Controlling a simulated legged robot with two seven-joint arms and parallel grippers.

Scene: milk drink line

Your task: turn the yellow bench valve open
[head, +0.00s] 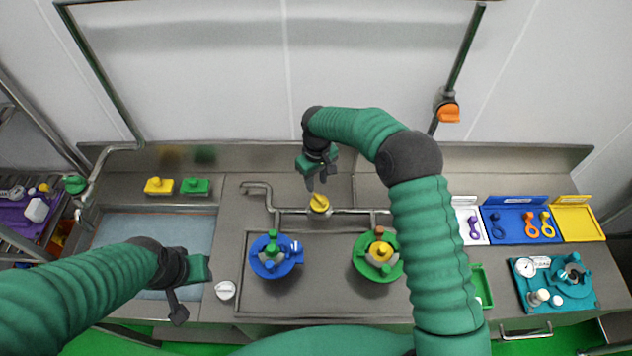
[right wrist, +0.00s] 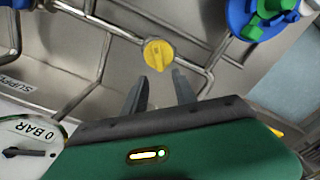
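The yellow bench valve (head: 319,203) sits on the metal pipe at the back middle of the bench. In the right wrist view the yellow valve knob (right wrist: 159,52) shows just beyond the fingertips. My right gripper (head: 316,182) is above and beside the valve, pointing down. In the right wrist view its two fingers (right wrist: 158,80) are apart with nothing between them, and the knob lies ahead of the gap. Whether a finger touches it I cannot tell. My left gripper (head: 190,295) hangs over the sink's front right corner, its fingers apart and empty.
A blue round fitting (head: 276,257) and a green round fitting (head: 378,257) stand on the bench before the pipe. A pressure gauge (right wrist: 30,140) shows in the right wrist view. An orange valve (head: 448,112) is on the wall pipe. Coloured trays (head: 578,224) lie at the right.

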